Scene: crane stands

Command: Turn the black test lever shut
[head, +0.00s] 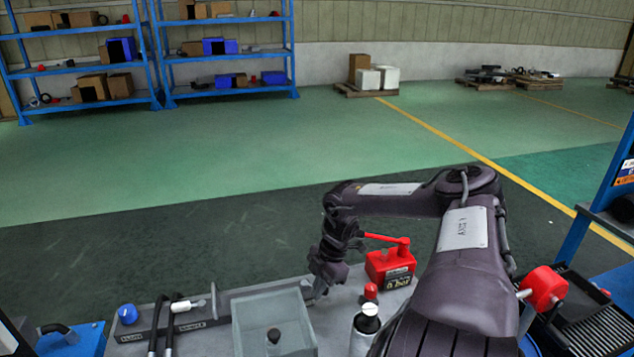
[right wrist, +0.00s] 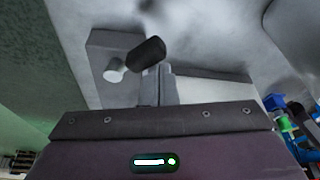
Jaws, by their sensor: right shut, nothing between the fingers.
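In the right wrist view a short black lever grip (right wrist: 147,52) sticks out beside a pale round stub (right wrist: 115,70) on a grey block (right wrist: 100,50); it looks like the test lever. My right gripper (head: 318,290) is low over the bench at the right rear corner of a clear-walled box. In the right wrist view its shut, empty fingers (right wrist: 167,86) are right next to the black grip; I cannot tell whether they touch it. In the head view I cannot make out this lever; the gripper may cover it. My left gripper is out of view.
The grey box (head: 245,325) holds a dark knob (head: 273,336). A red pump-like unit (head: 390,265) and a red-capped bottle (head: 366,328) stand right of the gripper. Black hoses (head: 157,322) and a blue knob (head: 128,314) are at left.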

